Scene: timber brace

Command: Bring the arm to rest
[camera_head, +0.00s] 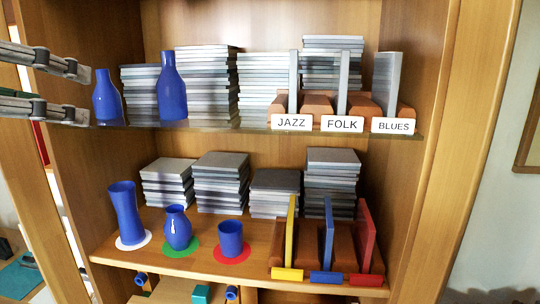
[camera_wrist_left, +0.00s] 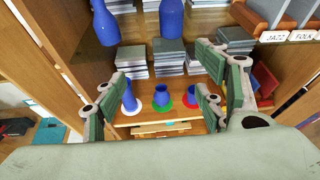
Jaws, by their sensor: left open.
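My left gripper (camera_head: 85,95) comes in from the left edge in the head view, in front of the upper shelf's left end. Its two fingers are apart, one above the other, with nothing between them. In the left wrist view my left gripper (camera_wrist_left: 158,95) also shows open and empty, with the lower shelf seen between its fingers. Two blue bottles stand on the upper shelf, a smaller one (camera_head: 107,98) near the fingertips and a taller one (camera_head: 171,88) to its right. I cannot tell whether the fingers touch the smaller bottle. My right gripper is not in view.
The lower shelf (camera_head: 215,263) holds blue vessels on a white, a green and a red disc. Grey case stacks (camera_head: 210,85) fill the back. Labelled wooden racks (camera_head: 320,105) and a rack with coloured dividers (camera_head: 327,235) stand at right. The cabinet's side post (camera_head: 455,130) bounds the right.

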